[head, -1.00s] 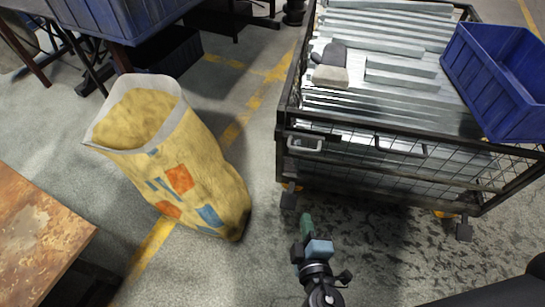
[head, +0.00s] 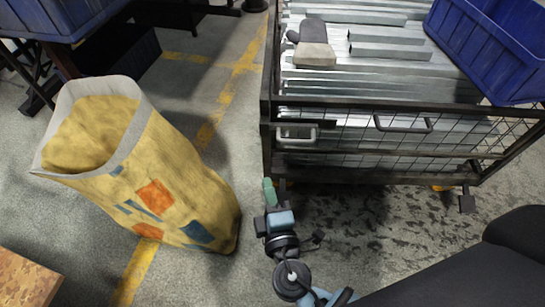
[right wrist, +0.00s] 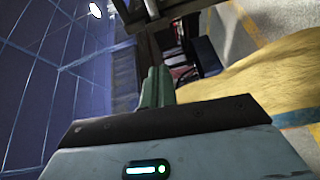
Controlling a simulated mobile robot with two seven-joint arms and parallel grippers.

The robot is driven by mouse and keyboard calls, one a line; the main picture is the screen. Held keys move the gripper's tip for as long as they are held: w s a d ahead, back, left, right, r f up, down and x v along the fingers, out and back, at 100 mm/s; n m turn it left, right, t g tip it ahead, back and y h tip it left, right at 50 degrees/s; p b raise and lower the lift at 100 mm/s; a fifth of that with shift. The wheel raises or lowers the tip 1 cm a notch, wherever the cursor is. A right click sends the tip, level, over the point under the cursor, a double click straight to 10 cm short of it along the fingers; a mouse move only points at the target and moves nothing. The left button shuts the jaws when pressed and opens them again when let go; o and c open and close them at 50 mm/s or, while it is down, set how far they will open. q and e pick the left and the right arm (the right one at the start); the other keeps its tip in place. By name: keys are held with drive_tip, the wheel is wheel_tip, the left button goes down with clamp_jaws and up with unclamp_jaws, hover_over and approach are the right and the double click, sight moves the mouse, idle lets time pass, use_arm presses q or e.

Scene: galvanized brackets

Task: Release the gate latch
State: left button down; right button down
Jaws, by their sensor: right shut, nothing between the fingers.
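A wheeled cage cart (head: 350,107) with a dark frame and wire-mesh front gate stands at the upper right. A pale metal loop (head: 297,126), which looks like the gate latch, sits at the gate's left end, just below the top rail. My right gripper (head: 269,186) is shut and empty, its green fingers pointing toward the cart's front left corner, below and left of the loop in the head view. In the right wrist view the shut green fingers (right wrist: 156,88) show beside the mesh. The loop cannot be made out there. My left gripper is out of view.
A yellow sack (head: 160,185) stands left of my right gripper. Floor in front of the cart is clear.

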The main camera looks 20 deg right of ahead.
drive_tip(key=w+d, duration=0.5)
drive_tip(key=w, duration=0.5)
drive_tip(key=shift+w+f, duration=0.2)
drive_tip(key=shift+f, duration=0.1)
drive_tip(key=shift+s+d, duration=0.3)
drive_tip(key=shift+d, duration=0.4)
drive_tip(key=shift+s+d, duration=0.25)
drive_tip(key=shift+d, duration=0.5)
drive_tip(key=shift+s+d, duration=0.3)
drive_tip(key=shift+d, duration=0.4)
